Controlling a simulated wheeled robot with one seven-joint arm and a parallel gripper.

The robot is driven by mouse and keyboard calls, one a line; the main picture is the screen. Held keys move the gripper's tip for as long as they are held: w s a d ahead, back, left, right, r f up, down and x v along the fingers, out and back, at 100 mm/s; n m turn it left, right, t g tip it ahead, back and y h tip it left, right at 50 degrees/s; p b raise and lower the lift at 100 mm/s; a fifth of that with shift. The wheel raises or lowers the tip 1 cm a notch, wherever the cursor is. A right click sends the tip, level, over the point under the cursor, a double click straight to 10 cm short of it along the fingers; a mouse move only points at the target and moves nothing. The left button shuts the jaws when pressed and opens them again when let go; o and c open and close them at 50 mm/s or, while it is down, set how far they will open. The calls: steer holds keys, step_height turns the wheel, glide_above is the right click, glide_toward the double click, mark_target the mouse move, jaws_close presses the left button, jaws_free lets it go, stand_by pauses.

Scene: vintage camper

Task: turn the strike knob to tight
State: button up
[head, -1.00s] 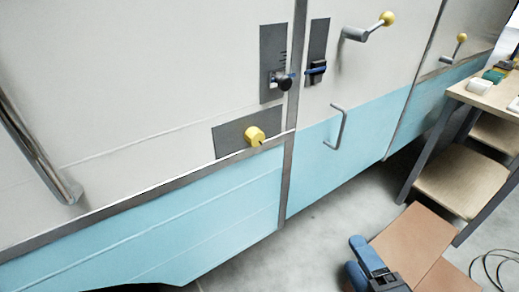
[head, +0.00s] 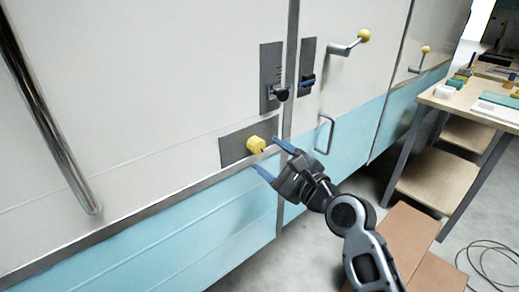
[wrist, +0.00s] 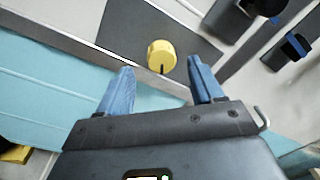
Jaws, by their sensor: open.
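The yellow strike knob (head: 256,144) sits on a dark grey plate (head: 233,150) on the camper's side, just above the metal trim strip. It has a dark pointer mark at its lower edge. My gripper (head: 268,158) is open and empty, a little below the knob, with its blue fingertips pointing up toward it. In the wrist view the knob (wrist: 161,57) lies ahead of and between the two blue fingers (wrist: 158,82), apart from both. Any marking for tight on the plate is too small to read.
Above the knob, a black latch knob (head: 281,94) sits on a scaled plate. Beside it is a black-and-blue latch (head: 307,82). A grey door handle (head: 324,133) and a yellow-tipped crank (head: 362,36) are to the right. A workbench (head: 470,105) stands at the far right.

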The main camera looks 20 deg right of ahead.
mark_target(259, 148)
steer(key=shift+x, duration=2)
steer(key=shift+c, duration=0.3)
steer(key=c, duration=1)
